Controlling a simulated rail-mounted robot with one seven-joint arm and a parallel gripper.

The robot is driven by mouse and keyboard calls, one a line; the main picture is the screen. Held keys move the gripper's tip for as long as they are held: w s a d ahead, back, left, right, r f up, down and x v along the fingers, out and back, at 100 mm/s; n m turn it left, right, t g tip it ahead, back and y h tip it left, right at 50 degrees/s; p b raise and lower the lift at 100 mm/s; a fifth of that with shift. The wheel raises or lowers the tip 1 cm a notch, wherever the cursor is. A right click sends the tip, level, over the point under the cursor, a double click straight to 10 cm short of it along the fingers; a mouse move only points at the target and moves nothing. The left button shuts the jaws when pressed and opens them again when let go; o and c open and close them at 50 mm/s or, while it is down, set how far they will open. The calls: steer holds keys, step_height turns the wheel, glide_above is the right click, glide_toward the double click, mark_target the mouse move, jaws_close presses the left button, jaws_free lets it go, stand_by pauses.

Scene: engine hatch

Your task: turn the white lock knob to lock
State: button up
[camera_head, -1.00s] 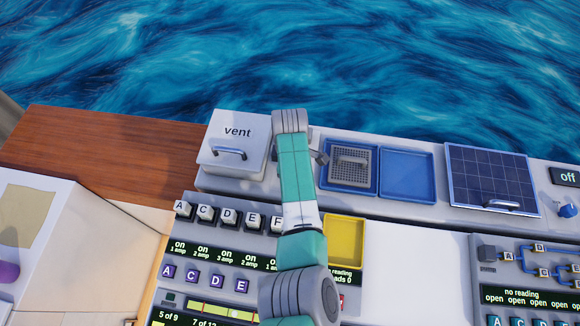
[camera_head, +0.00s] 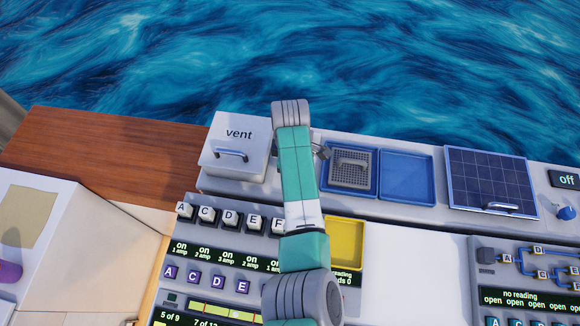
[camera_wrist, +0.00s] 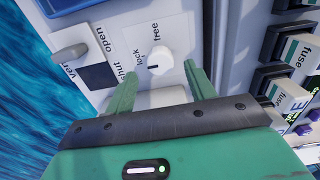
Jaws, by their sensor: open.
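The white lock knob (camera_wrist: 160,59) shows in the wrist view on a pale panel, with the labels "lock" and "free" beside it and a small dark mark on its face. I cannot tell for sure which label it points at. My gripper (camera_wrist: 162,68) is open, its two green fingers reaching toward the panel on either side of the knob. Neither finger clearly touches it. In the head view my arm hides the knob and the gripper's fingers.
A grey lever (camera_wrist: 70,51) stands left of the knob by the "open" and "shut" labels. Fuse blocks (camera_wrist: 298,54) stand to the right. In the head view, a vent hatch (camera_head: 238,135) lies left of my arm and a blue tray (camera_head: 407,176) right.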

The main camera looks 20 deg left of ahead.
steer(key=shift+r, duration=2)
steer(key=w+a+r+m+t+y, duration=0.1)
steer(key=w+r+m+t+y, duration=0.2)
steer(key=r, duration=0.6)
steer(key=w+a+r+m+t, duration=0.15)
steer(key=r+t, duration=0.25)
steer(key=r, duration=0.4)
steer(key=w+r+m+t+y, duration=0.2)
steer(key=r+m+t, duration=0.15)
steer(key=r, duration=0.55)
steer(key=s+d+r+m+t, duration=0.3)
steer(key=d+r+t, duration=0.15)
steer(key=r, duration=0.55)
steer(key=s+d+r+m+t, duration=0.4)
steer(key=d+r, duration=0.1)
steer(key=r, duration=0.4)
steer(key=s+d+r+m+t+h, duration=0.55)
steer(key=s+d+r, duration=0.45)
steer(key=s+r, duration=0.3)
step_height(320, 180, up, 19)
steer(key=p, duration=2)
steer(key=shift+a+m+y, duration=0.35)
steer(key=shift+y, duration=0.1)
